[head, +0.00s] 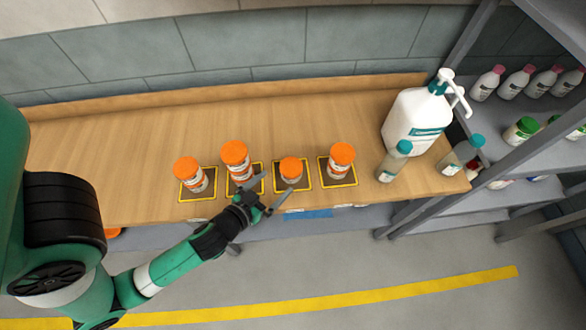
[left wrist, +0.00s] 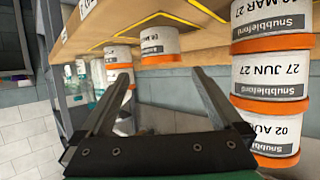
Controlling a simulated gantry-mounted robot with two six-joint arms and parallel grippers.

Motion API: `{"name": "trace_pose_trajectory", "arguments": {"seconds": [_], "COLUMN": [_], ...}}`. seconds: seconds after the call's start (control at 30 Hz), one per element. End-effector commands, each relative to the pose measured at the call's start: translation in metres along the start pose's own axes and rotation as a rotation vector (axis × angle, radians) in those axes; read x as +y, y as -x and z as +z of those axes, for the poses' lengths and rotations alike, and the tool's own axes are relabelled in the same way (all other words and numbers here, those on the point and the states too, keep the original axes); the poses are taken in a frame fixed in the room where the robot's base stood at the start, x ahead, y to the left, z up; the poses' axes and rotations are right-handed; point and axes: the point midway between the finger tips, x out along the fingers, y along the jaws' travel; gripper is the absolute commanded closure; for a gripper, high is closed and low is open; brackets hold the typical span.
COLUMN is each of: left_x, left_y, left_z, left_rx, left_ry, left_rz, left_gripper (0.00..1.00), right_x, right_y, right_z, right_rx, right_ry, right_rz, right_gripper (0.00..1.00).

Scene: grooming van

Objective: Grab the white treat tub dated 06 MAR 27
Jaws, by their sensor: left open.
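Several white tubs with orange lids stand on yellow-edged black mats on the wooden bench. From the left in the head view they are the first tub (head: 197,182), a taller second stack (head: 239,170), a short third tub (head: 290,172) and a fourth stack (head: 339,168). My left gripper (head: 276,190) is open and empty, just in front of the third tub. In the inverted left wrist view, a lone tub (left wrist: 158,42) lies beyond and between the fingers (left wrist: 160,78); its small date is unclear. The nearby stack (left wrist: 270,75) reads MAR 27, 27 JUN 27 and 02 AUG.
A large white pump bottle (head: 412,120) and a clear teal-capped bottle (head: 394,162) stand at the bench's right end. A grey shelf (head: 460,210) with bottles is beyond. Neighbouring stacks flank the third tub. The bench behind the tubs is clear.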

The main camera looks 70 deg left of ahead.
Motion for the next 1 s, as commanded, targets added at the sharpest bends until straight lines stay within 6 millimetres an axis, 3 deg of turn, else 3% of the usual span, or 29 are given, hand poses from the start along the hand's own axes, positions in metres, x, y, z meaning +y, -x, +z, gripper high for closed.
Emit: {"name": "trace_pose_trajectory", "arguments": {"seconds": [0.2,0.47,0.7,1.0], "left_x": [-0.001,-0.001,-0.003,-0.003], "left_y": [-0.041,-0.054,-0.093,-0.100], "left_z": [-0.002,-0.001,0.002,0.002], "left_rx": [0.004,0.003,0.004,0.003], "left_ry": [0.003,0.001,0.001,0.000], "left_rz": [-0.002,-0.001,0.000,0.002], "left_gripper": [0.00,0.00,0.00,0.00], "right_x": [0.000,0.000,0.000,0.000], "right_y": [-0.002,-0.002,0.001,0.001], "right_z": [-0.002,-0.002,0.001,0.001], "right_rx": [0.000,0.000,0.000,0.000], "right_ry": [0.000,0.000,0.000,0.000], "right_rz": [0.000,0.000,0.000,0.000], "right_gripper": [0.00,0.00,0.00,0.00]}}
